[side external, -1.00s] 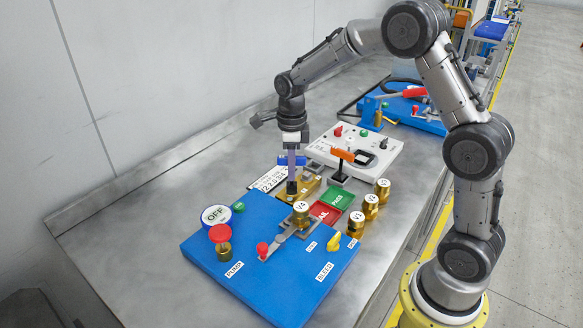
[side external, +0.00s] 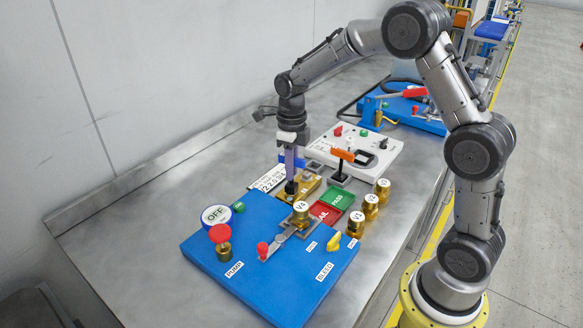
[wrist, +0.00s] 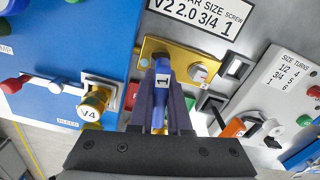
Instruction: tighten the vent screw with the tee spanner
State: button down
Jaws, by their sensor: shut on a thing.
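My gripper (side external: 290,170) is shut on the blue tee spanner, whose bar (wrist: 162,75) carries a white tag marked 1. In the side view the gripper points down over the brass block (side external: 308,187), and a dark lower end (side external: 291,187) meets the block's left part. The brass block also shows in the wrist view (wrist: 182,53), with a silver hex-like head (wrist: 198,72) to the right of the spanner. The vent screw cannot be made out for certain; the spanner and fingers cover part of the block. Whether the spanner is seated on a screw cannot be told.
The blue pump panel (side external: 215,265) carries a red knob, a V4 brass piece (side external: 300,212) and a lever. Several brass pieces (side external: 371,205) stand to the right. A white sign (side external: 268,180) and a white control box (side external: 375,158) lie close to the gripper.

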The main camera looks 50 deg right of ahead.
jog(key=shift+m, duration=1.3)
jog(key=shift+n, duration=0.6)
jog(key=shift+r, duration=0.1)
jog(key=shift+r, duration=2.95)
